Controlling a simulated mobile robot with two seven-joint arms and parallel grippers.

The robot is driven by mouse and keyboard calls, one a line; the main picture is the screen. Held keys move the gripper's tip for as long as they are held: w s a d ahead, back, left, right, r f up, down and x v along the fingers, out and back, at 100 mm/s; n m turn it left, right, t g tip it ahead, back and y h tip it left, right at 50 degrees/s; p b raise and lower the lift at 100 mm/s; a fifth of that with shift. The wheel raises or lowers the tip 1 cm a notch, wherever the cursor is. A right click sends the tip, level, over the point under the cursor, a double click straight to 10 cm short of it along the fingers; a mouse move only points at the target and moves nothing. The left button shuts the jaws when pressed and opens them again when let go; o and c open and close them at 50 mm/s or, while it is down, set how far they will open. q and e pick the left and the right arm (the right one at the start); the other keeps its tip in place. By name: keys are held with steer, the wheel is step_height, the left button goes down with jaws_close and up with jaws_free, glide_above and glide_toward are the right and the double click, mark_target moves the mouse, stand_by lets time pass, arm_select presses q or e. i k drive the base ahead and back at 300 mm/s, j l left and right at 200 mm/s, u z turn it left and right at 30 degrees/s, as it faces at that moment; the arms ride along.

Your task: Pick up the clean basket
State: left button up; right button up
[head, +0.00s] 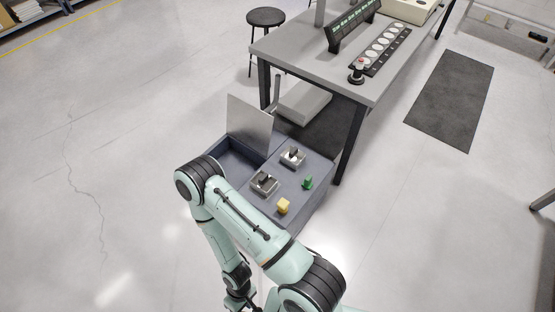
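No basket is clearly recognisable as the clean one. A blue-grey open container (318,170) stands in front of the table, with an empty recess (237,157) on its left. Its right part holds two small metal fixtures (264,184) (292,157), a green piece (308,183) and a yellow block (283,206). An upright grey panel (250,126) stands at its back. One mint-green arm of mine, seemingly the right, crosses in front and hides the container's near side. Its gripper (238,304) is low at the bottom edge, partly cut off; its fingers are unclear.
A grey table (290,42) bears a black rack (353,25) and a strip of white discs (381,49). A light grey box (303,103) is under it. A black stool (266,18) stands behind. A dark mat (452,100) lies right; the left floor is clear.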

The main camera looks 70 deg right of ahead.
mark_target(291, 157)
steer(key=k+l+u, duration=0.1)
steer(key=k+u, duration=0.45)
steer(key=u, duration=0.15)
steer(key=k+u, duration=0.3)
steer(key=k+l, duration=0.25)
steer(key=k, duration=0.2)
steer(key=k+l, duration=0.3)
steer(key=k+l+z, duration=0.2)
steer(key=k+l, duration=0.2)
steer(key=l, duration=0.25)
steer(key=k+l+z, duration=0.1)
steer(key=l, duration=0.75)
steer(key=i+l, duration=0.15)
steer(key=l, duration=0.35)
